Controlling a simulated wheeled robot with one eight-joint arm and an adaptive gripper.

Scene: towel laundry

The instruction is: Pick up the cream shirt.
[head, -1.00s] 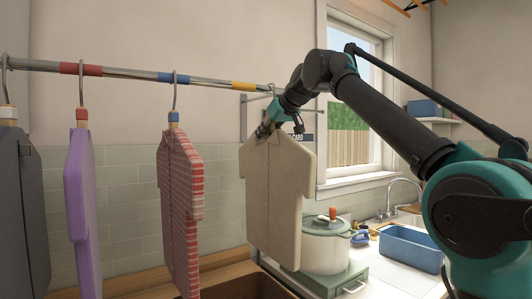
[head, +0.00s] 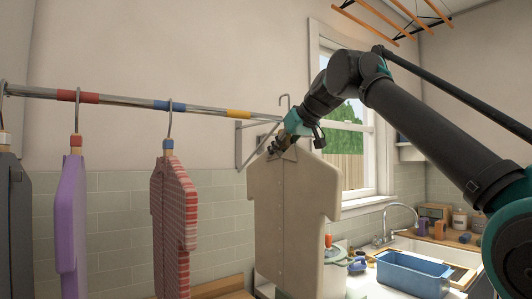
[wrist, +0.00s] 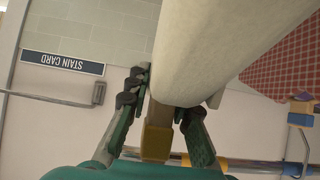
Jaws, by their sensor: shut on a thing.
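The cream shirt (head: 292,210) hangs upright from my gripper at the right end of the rail in the head view. Its bare metal hook (head: 284,101) rises above the rail end and looks clear of it. My gripper (head: 280,148) is at the shirt's collar. In the wrist view, the fingers of my gripper (wrist: 162,108) are closed around the yellowish hanger neck (wrist: 156,138). The cream shirt (wrist: 210,50) fills the upper middle there. The contact faces are partly hidden.
The rail (head: 125,99) carries a red striped shirt (head: 172,215), a purple shirt (head: 70,225) and a dark garment (head: 12,225) to the left. A blue basin (head: 410,273) stands by the sink at right. A wall bracket (head: 243,145) supports the rail end.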

